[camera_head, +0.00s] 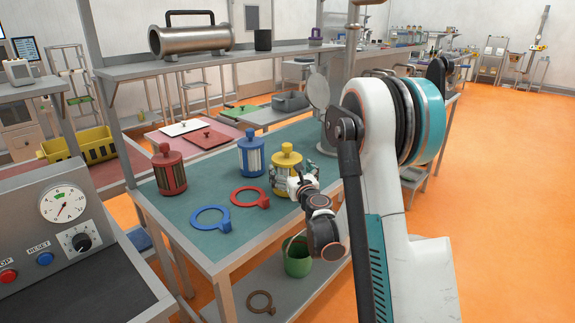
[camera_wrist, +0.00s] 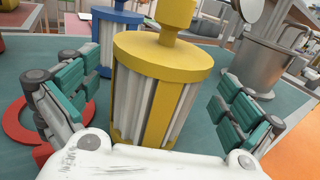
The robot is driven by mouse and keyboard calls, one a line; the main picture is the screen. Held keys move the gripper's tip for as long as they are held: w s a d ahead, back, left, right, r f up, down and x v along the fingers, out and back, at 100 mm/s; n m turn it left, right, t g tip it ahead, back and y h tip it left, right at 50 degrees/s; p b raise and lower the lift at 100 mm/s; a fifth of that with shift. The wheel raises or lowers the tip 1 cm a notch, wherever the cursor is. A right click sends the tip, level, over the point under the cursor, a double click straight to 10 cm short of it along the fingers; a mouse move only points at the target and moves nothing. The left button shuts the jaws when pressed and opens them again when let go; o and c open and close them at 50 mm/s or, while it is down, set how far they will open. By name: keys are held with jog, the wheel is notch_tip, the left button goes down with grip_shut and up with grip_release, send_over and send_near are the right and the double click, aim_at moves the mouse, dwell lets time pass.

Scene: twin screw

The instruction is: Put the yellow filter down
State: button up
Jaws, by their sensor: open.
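The yellow filter (camera_head: 285,158) stands upright on the green-topped workbench (camera_head: 222,180), toward its right front part. In the wrist view the yellow filter (camera_wrist: 150,85) shows a yellow cap with a knob and a pale pleated body. My gripper (camera_head: 303,187) is at the filter's near side. In the wrist view my gripper (camera_wrist: 145,105) is open, with one green-padded finger on each side of the filter and visible gaps between pads and filter. The filter's lower edge is partly hidden by the gripper's white palm.
A blue filter (camera_head: 251,157) stands just behind, and a red filter (camera_head: 169,172) at the left. A blue ring (camera_head: 210,218) and a red ring (camera_head: 250,196) lie on the bench. A metal pot (camera_wrist: 262,65) stands to the right in the wrist view. A shelf overhangs the bench's back.

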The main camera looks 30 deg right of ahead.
jog(key=s+a+p, duration=0.1)
jog(key=s, duration=0.7)
jog(key=shift+s+a, duration=0.3)
jog(key=shift+s, duration=0.05)
